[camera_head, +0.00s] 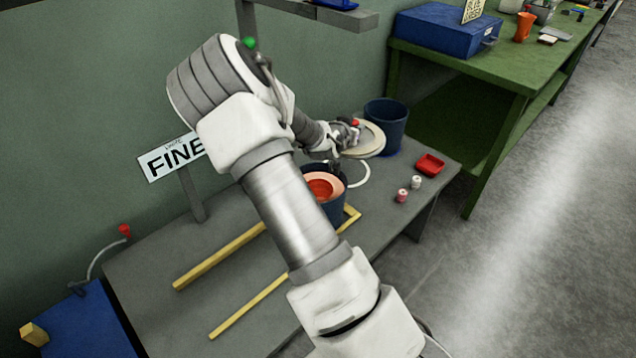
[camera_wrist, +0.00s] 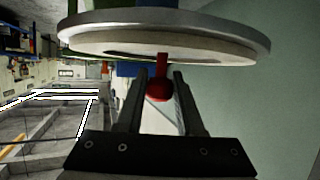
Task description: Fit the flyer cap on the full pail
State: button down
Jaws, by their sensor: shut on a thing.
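My gripper (camera_head: 346,133) is shut on the red knob (camera_wrist: 160,89) of the flyer cap. The cap is a round cream disc (camera_head: 372,142) with a grey rim, also large across the top of the wrist view (camera_wrist: 165,42). It is held tilted, in front of and beside the rear blue pail (camera_head: 388,118). I cannot tell if it touches that pail. A nearer dark blue pail (camera_head: 334,208) holds a pink ring with a red centre. My arm partly hides this pail. The rear pail's inside looks dark, with no contents visible.
Yellow strips (camera_head: 222,256) lie on the grey table (camera_head: 150,270) near the nearer pail. A white ring (camera_head: 360,176) lies between the pails. A red tray (camera_head: 430,164) and two small pinkish-white pieces (camera_head: 402,195) are at right. A "FINE" sign (camera_head: 172,158) stands behind.

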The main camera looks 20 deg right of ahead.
jog(key=shift+d, duration=0.1)
jog(key=shift+s+a+f+b, duration=0.2)
jog(key=shift+a+f+b, duration=0.2)
jog(key=shift+a+f, duration=1.45)
jog(key=shift+s+a+f+b, duration=0.15)
jog(key=shift+a+f+b, duration=0.3)
jog(key=shift+a+f, duration=1.35)
jog(key=shift+s+a+f+b, duration=0.2)
jog(key=shift+a+f+b, duration=0.2)
jog(key=shift+a+f, duration=1.4)
jog(key=shift+a, duration=0.1)
jog(key=c, duration=0.5)
grip_release()
jog(key=shift+c, duration=0.2)
